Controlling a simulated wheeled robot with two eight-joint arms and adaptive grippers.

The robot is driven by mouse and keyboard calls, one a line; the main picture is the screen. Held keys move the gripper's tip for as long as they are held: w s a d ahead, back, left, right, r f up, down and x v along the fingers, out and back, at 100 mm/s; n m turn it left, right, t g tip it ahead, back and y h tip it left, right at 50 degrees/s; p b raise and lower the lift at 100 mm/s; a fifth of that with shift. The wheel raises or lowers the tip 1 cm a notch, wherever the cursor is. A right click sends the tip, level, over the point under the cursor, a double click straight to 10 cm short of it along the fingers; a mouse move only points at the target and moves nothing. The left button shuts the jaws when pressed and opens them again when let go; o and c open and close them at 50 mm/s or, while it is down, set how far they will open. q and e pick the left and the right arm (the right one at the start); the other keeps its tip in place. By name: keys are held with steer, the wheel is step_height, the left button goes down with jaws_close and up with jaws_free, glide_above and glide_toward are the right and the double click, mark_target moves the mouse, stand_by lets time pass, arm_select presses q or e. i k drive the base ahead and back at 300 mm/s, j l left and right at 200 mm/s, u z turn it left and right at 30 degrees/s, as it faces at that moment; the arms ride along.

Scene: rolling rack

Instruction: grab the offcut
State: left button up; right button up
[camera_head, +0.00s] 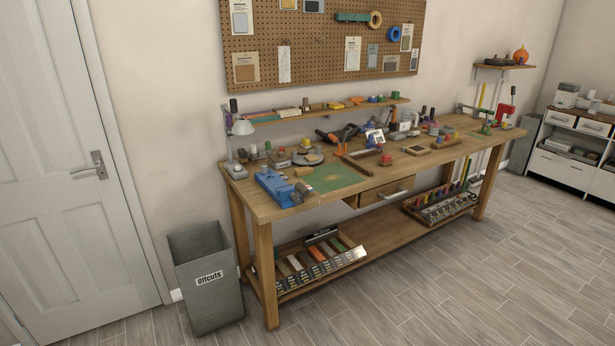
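No single piece can be told for certain as the offcut. A small orange-brown piece (305,187) lies at the front left of the workbench (262,208), beside the blue vise (279,188) and the green mat (331,177); it is too small to identify. A grey bin (209,294) labelled "Offcuts" stands on the floor left of the bench; its inside looks dark and I cannot see any contents. Neither of my grippers is in view.
Sorting trays (319,262) sit on the lower shelf. A door (60,180) is at left and a white cabinet (565,165) at right. The floor (450,290) in front is clear.

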mark_target(306, 170)
steer(key=i, duration=0.5)
steer(key=i+j+z, duration=0.25)
steer(key=i+z, duration=0.15)
steer(key=i, duration=0.15)
steer(key=i+j+z, duration=0.4)
steer(key=i+j, duration=0.05)
steer(key=i, duration=0.1)
